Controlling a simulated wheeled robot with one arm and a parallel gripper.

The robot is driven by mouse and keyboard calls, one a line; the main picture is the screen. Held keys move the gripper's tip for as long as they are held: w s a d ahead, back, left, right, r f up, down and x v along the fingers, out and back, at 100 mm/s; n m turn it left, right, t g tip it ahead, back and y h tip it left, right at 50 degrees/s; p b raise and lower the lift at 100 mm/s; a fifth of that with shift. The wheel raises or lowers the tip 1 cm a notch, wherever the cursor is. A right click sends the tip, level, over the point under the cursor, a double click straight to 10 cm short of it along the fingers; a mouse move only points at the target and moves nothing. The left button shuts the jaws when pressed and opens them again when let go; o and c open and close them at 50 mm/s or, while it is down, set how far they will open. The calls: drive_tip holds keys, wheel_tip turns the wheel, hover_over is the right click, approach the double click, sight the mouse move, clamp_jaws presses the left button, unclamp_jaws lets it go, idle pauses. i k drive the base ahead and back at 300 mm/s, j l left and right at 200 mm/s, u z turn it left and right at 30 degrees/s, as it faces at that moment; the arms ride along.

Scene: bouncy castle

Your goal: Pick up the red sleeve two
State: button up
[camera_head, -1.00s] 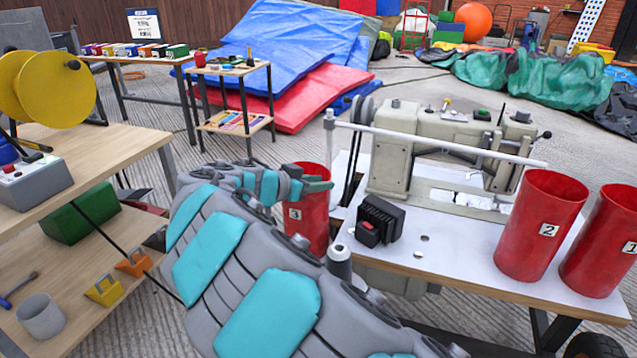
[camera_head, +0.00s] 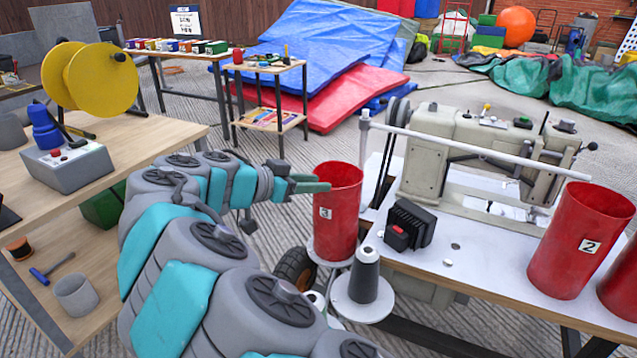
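The red sleeve two (camera_head: 575,245), an upright open-topped red cylinder with a white "2" label, stands on the right part of the white sewing table. My gripper (camera_head: 312,183) is far to its left, with green fingertips pointing right. The fingertips overlap the upper left of another red sleeve, labelled "3" (camera_head: 338,225); I cannot tell whether they touch it. The finger gap is too small to read, and no sleeve is visibly lifted. A third red sleeve (camera_head: 625,285) is cut off by the right edge.
A sewing machine (camera_head: 470,155) with a long pale bar and a black box (camera_head: 408,227) lie between my gripper and sleeve two. A grey thread cone (camera_head: 364,275) stands on a round white plate in front. A wooden workbench (camera_head: 150,140) is at left.

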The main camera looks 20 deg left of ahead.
sight(588, 220)
drive_tip(key=j+z, duration=0.2)
drive_tip(key=z, duration=0.25)
drive_tip(key=k+j+z, duration=0.15)
drive_tip(key=z, duration=0.25)
drive_tip(key=k+j+z, duration=0.1)
drive_tip(key=z, duration=0.35)
drive_tip(key=j, duration=0.1)
